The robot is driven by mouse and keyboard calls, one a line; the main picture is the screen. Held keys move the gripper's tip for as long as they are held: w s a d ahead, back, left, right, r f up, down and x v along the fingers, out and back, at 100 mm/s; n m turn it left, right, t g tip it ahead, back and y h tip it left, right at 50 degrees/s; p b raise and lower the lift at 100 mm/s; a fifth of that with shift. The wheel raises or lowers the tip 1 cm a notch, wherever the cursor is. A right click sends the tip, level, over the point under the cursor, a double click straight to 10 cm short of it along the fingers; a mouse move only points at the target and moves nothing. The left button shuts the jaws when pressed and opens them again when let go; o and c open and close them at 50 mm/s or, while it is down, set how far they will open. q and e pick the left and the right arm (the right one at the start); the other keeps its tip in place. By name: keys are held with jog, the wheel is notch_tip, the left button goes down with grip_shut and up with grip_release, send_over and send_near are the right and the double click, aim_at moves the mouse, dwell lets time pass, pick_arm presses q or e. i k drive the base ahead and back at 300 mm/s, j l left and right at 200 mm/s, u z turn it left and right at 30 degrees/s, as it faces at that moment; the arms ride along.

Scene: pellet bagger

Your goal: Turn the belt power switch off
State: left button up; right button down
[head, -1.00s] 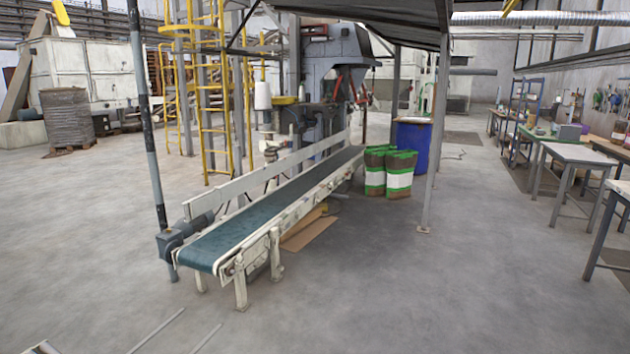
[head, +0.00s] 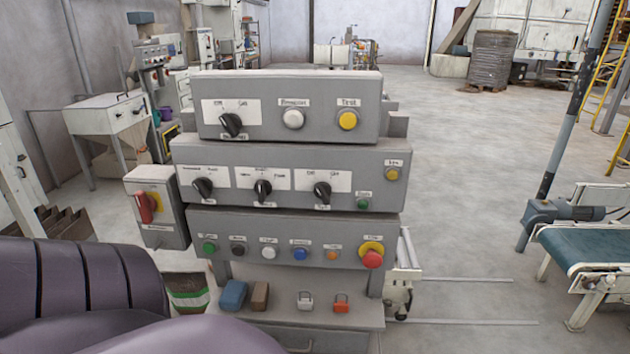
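A grey stacked control panel (head: 290,160) stands in front of me in the head view. It has black rotary knobs: one on the top box (head: 231,124), and a left knob (head: 203,188), middle knob (head: 263,190) and right knob (head: 322,193) on the middle box. A red rotary handle on a yellow plate (head: 146,208) sits on a side box at the left. The labels are too small to read surely, so I cannot tell which is the belt power switch. Neither gripper shows; a purple arm part of mine covers the lower left.
A row of push buttons and a red emergency button (head: 372,256) are on the lower box. A shelf (head: 340,317) below holds small blocks and padlocks. The conveyor belt (head: 590,250) stands at the right. Open floor lies between the panel and the belt.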

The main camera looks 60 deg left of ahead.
aim_at(147, 205)
jog(key=u, duration=2.75)
